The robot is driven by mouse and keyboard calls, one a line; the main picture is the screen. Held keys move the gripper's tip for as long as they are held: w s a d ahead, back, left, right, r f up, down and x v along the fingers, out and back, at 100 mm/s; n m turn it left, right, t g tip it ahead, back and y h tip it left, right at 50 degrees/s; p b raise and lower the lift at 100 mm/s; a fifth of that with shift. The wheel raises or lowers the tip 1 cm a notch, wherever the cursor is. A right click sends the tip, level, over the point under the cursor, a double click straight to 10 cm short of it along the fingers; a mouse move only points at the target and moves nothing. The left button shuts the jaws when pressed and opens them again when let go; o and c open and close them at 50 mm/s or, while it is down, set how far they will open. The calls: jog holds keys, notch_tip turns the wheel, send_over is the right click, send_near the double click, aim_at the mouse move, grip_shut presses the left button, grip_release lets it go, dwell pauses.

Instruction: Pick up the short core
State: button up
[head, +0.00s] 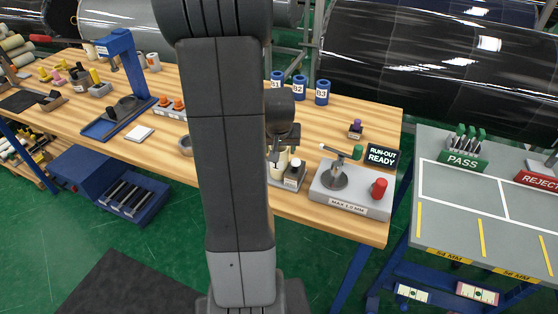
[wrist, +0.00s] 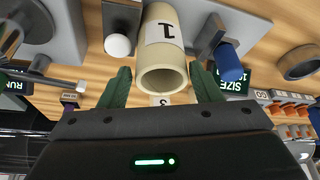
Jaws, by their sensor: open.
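A cream hollow core (wrist: 163,75) with a white label reading 1 stands in the wrist view between my two green fingers. My gripper (wrist: 161,85) is open, with one finger on each side of the core's open end; whether either finger touches it I cannot tell. In the head view the core (head: 279,170) shows partly behind my arm, on a small grey stand on the bench. My fingers are not clear there. Whether this is the short core I cannot tell from its length.
The grey run-out gauge (head: 350,195) with a red knob stands just right of the core. Blue cups marked B2 (head: 299,88) and B3 (head: 322,92) are behind. A white ball-topped post (wrist: 118,45) and a blue-tipped part (wrist: 229,62) flank the core closely.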

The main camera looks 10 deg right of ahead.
jog(key=shift+p+x, duration=0.45)
jog(key=shift+x, duration=1.9)
jog(key=shift+w, duration=0.1)
jog(key=shift+c, duration=0.2)
jog(key=shift+r, duration=0.1)
jog(key=c, duration=0.7)
jog(key=shift+c, duration=0.2)
